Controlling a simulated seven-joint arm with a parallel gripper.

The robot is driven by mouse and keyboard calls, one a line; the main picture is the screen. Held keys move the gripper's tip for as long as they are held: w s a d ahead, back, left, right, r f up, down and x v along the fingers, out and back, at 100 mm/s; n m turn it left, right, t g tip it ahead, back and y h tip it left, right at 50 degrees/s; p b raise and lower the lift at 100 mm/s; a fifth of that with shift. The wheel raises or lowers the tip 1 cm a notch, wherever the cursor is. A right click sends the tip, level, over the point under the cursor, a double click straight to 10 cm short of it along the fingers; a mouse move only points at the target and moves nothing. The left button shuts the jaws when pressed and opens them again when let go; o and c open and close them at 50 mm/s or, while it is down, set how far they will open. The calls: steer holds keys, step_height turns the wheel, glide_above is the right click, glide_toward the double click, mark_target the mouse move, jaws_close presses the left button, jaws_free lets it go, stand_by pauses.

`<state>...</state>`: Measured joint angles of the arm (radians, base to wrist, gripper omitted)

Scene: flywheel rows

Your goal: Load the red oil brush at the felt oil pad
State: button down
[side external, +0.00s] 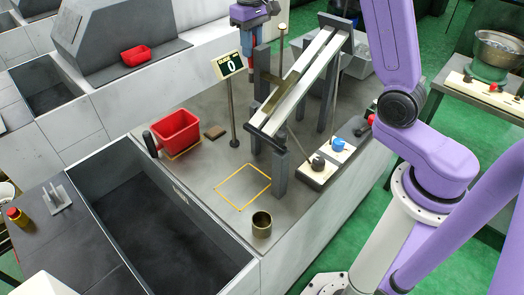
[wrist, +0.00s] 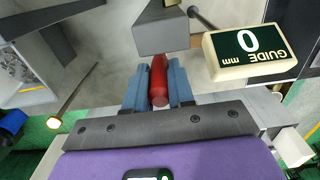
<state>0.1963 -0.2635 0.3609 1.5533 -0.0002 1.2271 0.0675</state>
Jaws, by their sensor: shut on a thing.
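My gripper (wrist: 158,84) is shut on the red oil brush (wrist: 159,78), which shows as a red handle between the blue fingers in the wrist view. The brush's tip cannot be made out. A small flat brown pad (side external: 215,132), perhaps the felt oil pad, lies on the grey bench right of the red bin. My gripper is well apart from it.
Sloped rails (side external: 300,85) on grey posts stand close to my gripper. The "GUIDE 0 mm" sign (side external: 229,65) stands on a thin post; it also shows in the wrist view (wrist: 250,52). A red bin (side external: 176,132) and a brass cup (side external: 262,224) flank an empty yellow outline (side external: 242,187).

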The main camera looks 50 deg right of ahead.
steer(key=shift+r, duration=0.1)
stand_by(0.3)
steer(key=r, duration=0.5)
steer(key=shift+w+a, duration=0.3)
steer(key=shift+a, duration=0.05)
steer(key=w+a+h, duration=0.3)
steer(key=w+a, duration=0.4)
steer(key=a, duration=0.6)
step_height(320, 180, down, 21)
steer(key=h, duration=0.1)
steer(key=shift+d, duration=0.15)
steer(key=shift+s+f, duration=0.1)
steer(key=shift+f, duration=0.5)
stand_by(1.6)
steer(key=shift+r, duration=0.15)
step_height(320, 180, up, 7)
stand_by(0.9)
stand_by(0.6)
